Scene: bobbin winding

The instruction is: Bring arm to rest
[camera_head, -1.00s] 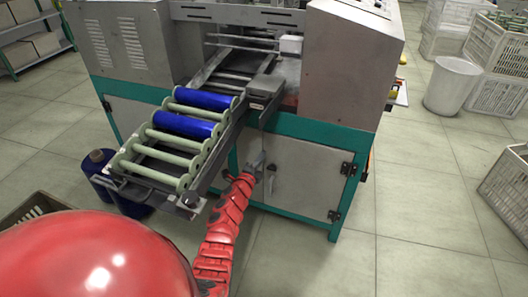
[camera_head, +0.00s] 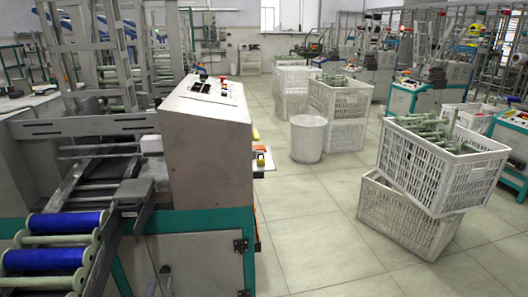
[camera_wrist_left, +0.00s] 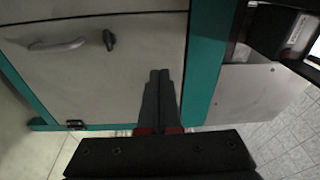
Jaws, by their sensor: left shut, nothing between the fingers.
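My left gripper (camera_wrist_left: 159,75) shows in the left wrist view with its two dark fingers together and nothing between them. It points toward the grey cabinet door (camera_wrist_left: 95,70) of the machine, which has a handle (camera_wrist_left: 58,44) and a dark latch (camera_wrist_left: 109,39). I cannot tell whether the fingertips touch anything. My right gripper is not in view.
The machine's grey housing (camera_head: 205,140) and roller rack with blue rolls (camera_head: 45,259) stand at the left. White crates (camera_head: 405,220), holding green bobbins on top, stand at the right near a white bin (camera_head: 307,138). The tiled floor (camera_head: 320,235) between is clear.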

